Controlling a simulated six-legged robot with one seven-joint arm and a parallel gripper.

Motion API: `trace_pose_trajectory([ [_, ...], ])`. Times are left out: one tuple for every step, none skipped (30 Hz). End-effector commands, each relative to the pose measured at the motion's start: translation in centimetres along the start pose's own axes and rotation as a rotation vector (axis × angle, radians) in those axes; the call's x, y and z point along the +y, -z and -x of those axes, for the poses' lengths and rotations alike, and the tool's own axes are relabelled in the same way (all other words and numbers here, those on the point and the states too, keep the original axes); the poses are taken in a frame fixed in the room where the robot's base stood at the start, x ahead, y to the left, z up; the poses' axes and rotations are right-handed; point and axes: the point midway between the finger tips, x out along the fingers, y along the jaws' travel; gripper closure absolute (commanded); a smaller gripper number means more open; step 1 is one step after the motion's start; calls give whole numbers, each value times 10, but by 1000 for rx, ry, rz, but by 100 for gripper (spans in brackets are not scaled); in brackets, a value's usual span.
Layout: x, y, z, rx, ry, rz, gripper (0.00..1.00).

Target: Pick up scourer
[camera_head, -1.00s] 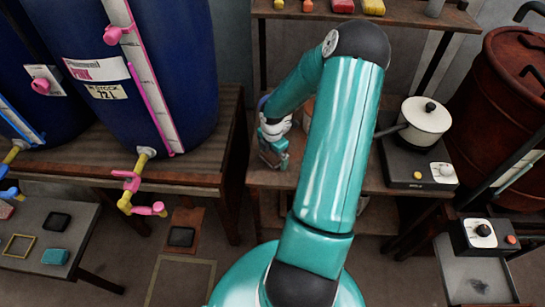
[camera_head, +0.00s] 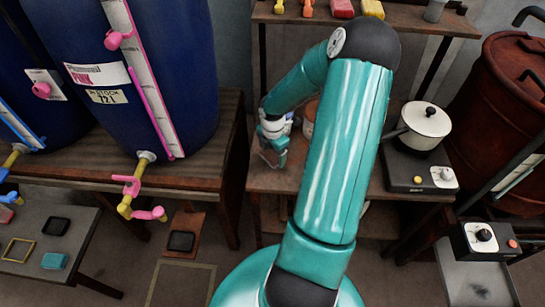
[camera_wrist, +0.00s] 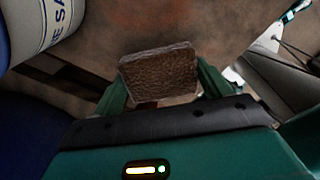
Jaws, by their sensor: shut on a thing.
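The scourer (camera_wrist: 160,74) is a brown, rough, block-shaped pad in the middle of the wrist view. My gripper (camera_wrist: 158,92) is shut on it, with a green finger at each side. In the head view my gripper (camera_head: 274,152) is at the left end of the middle bench, small and partly turned away. I cannot make out the scourer in the head view.
The wooden bench (camera_head: 262,180) lies under my gripper. A white lidded pot (camera_head: 424,125) stands on a hotplate (camera_head: 420,178) to the right. A blue vat (camera_head: 150,70) with a pink and yellow tap stands on the left bench. A shelf (camera_head: 400,14) holds small items at the back.

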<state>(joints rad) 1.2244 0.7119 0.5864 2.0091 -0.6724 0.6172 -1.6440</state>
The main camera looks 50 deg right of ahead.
Motion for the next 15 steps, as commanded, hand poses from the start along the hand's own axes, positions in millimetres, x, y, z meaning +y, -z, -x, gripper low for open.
trace_pose_trajectory([
  [-8, 2, 8, -3, 1, -2, 49],
  [-11, 3, 12, -3, 2, -2, 49],
  [-16, 5, 19, -3, 2, -3, 49],
  [-20, 6, 24, -4, 1, -3, 49],
  [-23, 8, 28, -3, 1, -3, 49],
  [-28, 10, 34, -3, 2, -3, 49],
  [-32, 11, 39, -4, 1, -3, 49],
  [-35, 13, 44, -3, 1, -4, 49],
  [-40, 14, 50, -4, 1, -3, 49],
  [-43, 16, 54, -3, 2, -3, 49],
  [-48, 18, 58, -4, 3, -3, 49],
  [-56, 21, 60, -3, 3, -4, 49],
  [-61, 23, 63, -3, 3, -4, 49],
  [-66, 26, 65, -3, 4, -3, 49],
  [-73, 28, 68, -3, 3, -4, 49],
])
